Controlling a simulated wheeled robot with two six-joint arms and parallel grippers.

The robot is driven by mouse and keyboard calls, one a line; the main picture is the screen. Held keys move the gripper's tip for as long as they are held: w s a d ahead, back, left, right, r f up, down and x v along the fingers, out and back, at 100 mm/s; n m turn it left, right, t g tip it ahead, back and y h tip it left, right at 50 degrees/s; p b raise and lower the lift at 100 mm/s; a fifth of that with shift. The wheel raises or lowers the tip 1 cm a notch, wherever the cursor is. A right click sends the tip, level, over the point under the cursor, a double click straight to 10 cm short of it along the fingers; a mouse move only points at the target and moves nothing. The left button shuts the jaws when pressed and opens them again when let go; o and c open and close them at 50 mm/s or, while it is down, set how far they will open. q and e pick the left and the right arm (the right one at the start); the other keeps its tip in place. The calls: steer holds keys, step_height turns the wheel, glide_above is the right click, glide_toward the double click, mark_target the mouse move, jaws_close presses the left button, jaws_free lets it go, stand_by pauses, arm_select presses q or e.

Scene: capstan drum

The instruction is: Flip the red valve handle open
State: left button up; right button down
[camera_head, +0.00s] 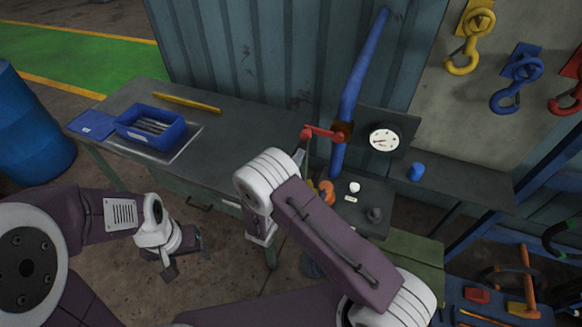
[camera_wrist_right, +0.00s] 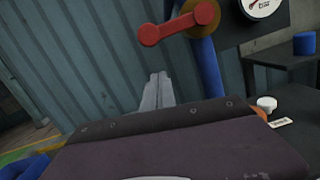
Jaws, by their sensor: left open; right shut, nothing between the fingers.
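The red valve handle (camera_head: 322,133) sits on a brown valve body (camera_head: 343,131) on the blue pipe (camera_head: 356,80) and points left in the head view. In the right wrist view the red handle (camera_wrist_right: 166,29) runs to the left and slightly down from its hub. My right gripper (camera_head: 301,157) is just below the free end of the handle. In the right wrist view its fingers (camera_wrist_right: 158,78) are shut and empty, below the handle with a visible gap. My left gripper (camera_head: 188,262) is open and empty, low in front of the workbench.
A pressure gauge (camera_head: 384,139) is right of the valve. A blue tray (camera_head: 150,128) and a yellow bar (camera_head: 187,103) lie on the workbench (camera_head: 222,141). A blue cup (camera_head: 416,171) stands on the right shelf. Hooks hang at upper right.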

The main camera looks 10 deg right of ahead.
arm_select(q)
step_height(320, 180, up, 2)
steer(key=shift+p, duration=0.5)
arm_select(e)
steer(key=r, duration=0.3)
steer(key=shift+s+d+r, duration=0.15)
steer(key=shift+d+r, duration=0.05)
steer(key=shift+r, duration=0.05)
arm_select(q)
steer(key=shift+f, duration=0.15)
arm_select(e)
steer(key=shift+w, duration=0.2)
